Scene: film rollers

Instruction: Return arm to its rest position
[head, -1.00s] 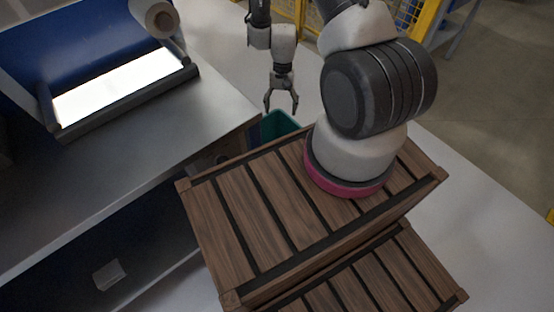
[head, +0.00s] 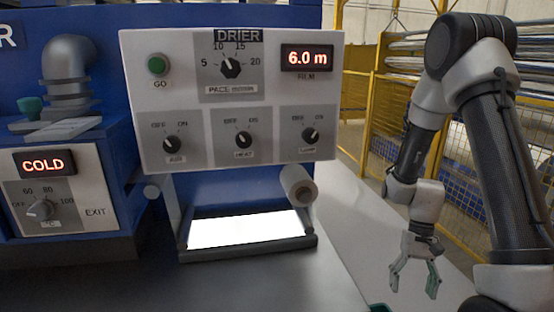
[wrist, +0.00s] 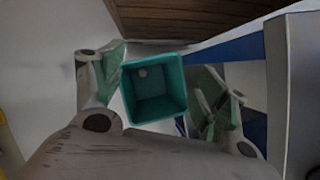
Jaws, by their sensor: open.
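My arm stands at the right of the head view, and my gripper (head: 413,287) hangs from it, pointing down. Its two fingers are spread apart with nothing between them. In the wrist view, a teal square bin (wrist: 178,90) lies below, framed between the spread fingers. A small pale round thing (wrist: 143,73) is inside the bin. Only a sliver of the bin's rim (head: 378,307) shows at the bottom edge of the head view.
A blue drier with a control panel (head: 140,100) reading 6.0 m stands left of my arm. A white roll (head: 298,185) and a lit panel (head: 245,230) are below it. Yellow fencing (head: 375,125) stands behind. A wooden crate (wrist: 190,20) shows atop the wrist view.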

